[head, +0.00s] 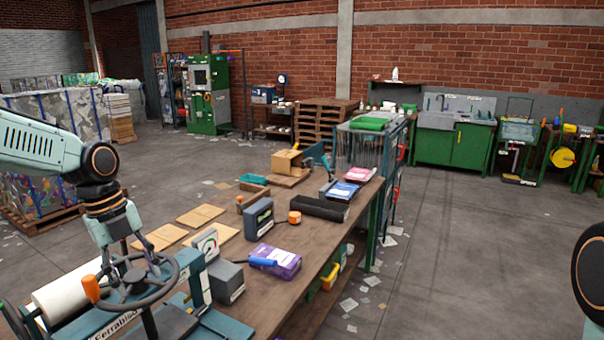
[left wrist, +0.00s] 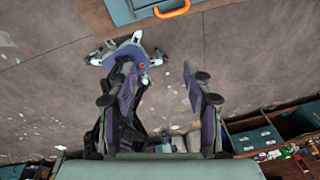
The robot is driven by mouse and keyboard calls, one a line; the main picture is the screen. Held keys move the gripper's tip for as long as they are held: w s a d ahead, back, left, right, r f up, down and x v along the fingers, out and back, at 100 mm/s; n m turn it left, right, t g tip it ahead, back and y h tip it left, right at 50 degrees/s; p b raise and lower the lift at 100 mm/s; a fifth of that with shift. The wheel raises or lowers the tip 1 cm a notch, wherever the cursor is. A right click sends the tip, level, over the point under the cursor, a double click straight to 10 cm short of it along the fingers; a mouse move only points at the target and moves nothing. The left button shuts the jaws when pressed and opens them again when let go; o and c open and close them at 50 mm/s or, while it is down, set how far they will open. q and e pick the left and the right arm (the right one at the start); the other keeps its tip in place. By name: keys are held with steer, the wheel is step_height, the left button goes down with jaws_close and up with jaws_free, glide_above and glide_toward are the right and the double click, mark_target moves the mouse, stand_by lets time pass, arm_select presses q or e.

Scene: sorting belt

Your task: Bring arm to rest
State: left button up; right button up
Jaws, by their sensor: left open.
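My left arm comes in from the left in the head view and bends down at the wrist. My left gripper (head: 138,262) hangs pointing down over the black handwheel (head: 139,280) of the teal machine at the bench's near end. Whether it touches the wheel is hard to tell. In the left wrist view the two fingers of my left gripper (left wrist: 160,75) stand apart with nothing held between them. Part of my right arm shows at the right edge of the head view, but its gripper is out of frame.
The wooden bench (head: 283,297) holds a purple box (head: 275,263), a dark grey device (head: 259,219), a black tray (head: 319,208), cardboard sheets (head: 201,215) and a cardboard box (head: 287,162). An orange knob (head: 91,289) sticks up beside the wheel. Open floor (head: 470,260) lies right of the bench.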

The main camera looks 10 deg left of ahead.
arm_select(q)
steer(key=w+d+f+n+t+b, duration=0.3)
steer(key=w+d+f+n+t, duration=0.15)
steer(key=d+f+n, duration=0.5)
steer(key=s+d+f+n+b, duration=0.2)
steer(key=d+f+n+b, duration=0.1)
steer(key=f+n, duration=0.3)
steer(key=s+d+f+n+b, duration=0.1)
steer(key=d+f+n+b, duration=0.2)
steer(key=f+n, duration=0.3)
steer(key=s+d+f+n+g+y+b, duration=0.1)
steer(key=s+f+b, duration=0.6)
steer(key=s+f, duration=0.8)
steer(key=s+d+f+n+g+y+b, duration=0.1)
steer(key=s+d+f+g+b, duration=0.2)
steer(key=s+f+b, duration=0.4)
steer(key=s+f+g, duration=0.1)
steer(key=s+f, duration=0.6)
steer(key=f, duration=0.1)
steer(key=shift+s+n, duration=0.35)
